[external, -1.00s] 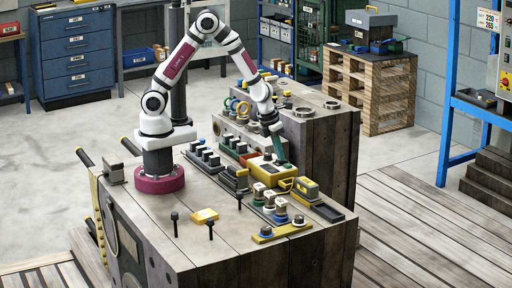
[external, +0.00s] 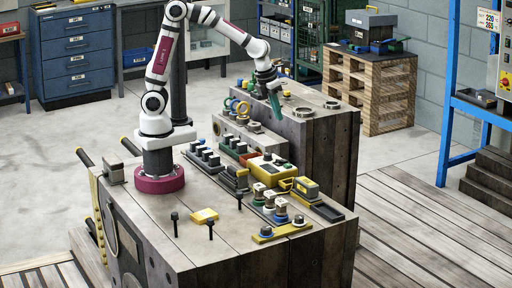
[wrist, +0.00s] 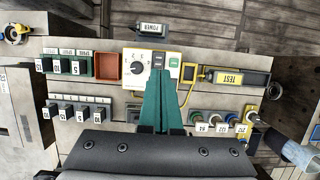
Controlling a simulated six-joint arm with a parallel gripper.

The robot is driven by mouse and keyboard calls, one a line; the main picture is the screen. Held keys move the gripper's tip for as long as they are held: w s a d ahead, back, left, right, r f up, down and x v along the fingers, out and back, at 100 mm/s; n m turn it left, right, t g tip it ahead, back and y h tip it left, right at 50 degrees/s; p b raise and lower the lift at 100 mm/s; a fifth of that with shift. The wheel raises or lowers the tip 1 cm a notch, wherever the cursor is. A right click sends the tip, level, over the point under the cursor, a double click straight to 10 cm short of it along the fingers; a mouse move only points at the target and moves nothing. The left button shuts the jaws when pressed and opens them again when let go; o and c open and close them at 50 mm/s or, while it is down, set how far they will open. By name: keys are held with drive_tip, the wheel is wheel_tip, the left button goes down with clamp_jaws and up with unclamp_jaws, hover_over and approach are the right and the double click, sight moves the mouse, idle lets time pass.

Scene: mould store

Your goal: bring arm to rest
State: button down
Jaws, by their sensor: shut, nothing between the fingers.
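My gripper (external: 276,103) is raised above the far end of the work block (external: 190,240), clear of everything on it. In the wrist view its green fingers (wrist: 161,105) are together with nothing between them. Below them a yellow-edged control box (wrist: 150,66) with a dial lies on the block; the fingers hide part of it. The same yellow box (external: 267,167) shows in the external view. My arm is bent, with its elbow high over the base.
Rows of small labelled blocks (external: 203,154) and several round knobs (external: 280,210) stand on the block. A yellow tester (external: 306,187) lies at the right. A higher step with rings (external: 303,112) is behind. A pallet stack (external: 372,95) stands apart on the floor.

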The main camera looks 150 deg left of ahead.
drive_tip(key=w+d+r+n+h, duration=0.1)
drive_tip(key=w+d+n, duration=0.15)
drive_tip(key=d, duration=0.65)
drive_tip(key=w+d+r+n, duration=0.2)
drive_tip(key=d+n, duration=0.1)
drive_tip(key=d, duration=0.7)
drive_tip(key=s+d+f+n, duration=0.1)
drive_tip(key=s+d+n, duration=0.6)
drive_tip(key=d, duration=0.5)
drive_tip(key=shift+s+d+f+h, duration=0.3)
drive_tip(key=shift+s+d+h, duration=0.1)
drive_tip(key=shift+s, duration=0.05)
